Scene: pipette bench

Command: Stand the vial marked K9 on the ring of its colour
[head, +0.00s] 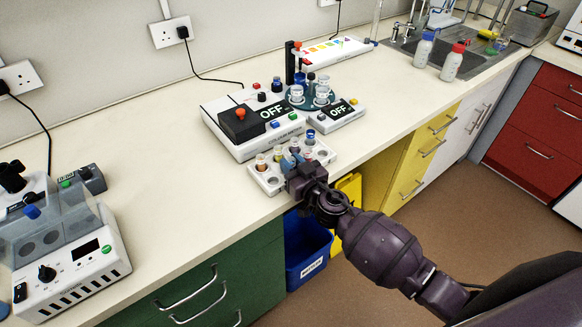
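A pale vial rack (266,183) stands near the front edge of the bench, holding several small vials with coloured caps. An orange-capped vial (261,162) is at its left, and a blue-capped vial (310,137) is at its right. The marks on the vials are too small to read, so I cannot tell which is K9. My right gripper (294,167) is over the front of the rack, among the vials; its fingers are too small and hidden to tell whether they hold one. I cannot make out coloured rings. My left gripper is out of view.
Behind the rack stand a white device with an OFF display (270,112) and a dark round plate (309,104) with clear vessels. A grey-and-white machine (75,262) is at the left. Two bottles (453,62) stand by the sink. The bench left of the rack is clear.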

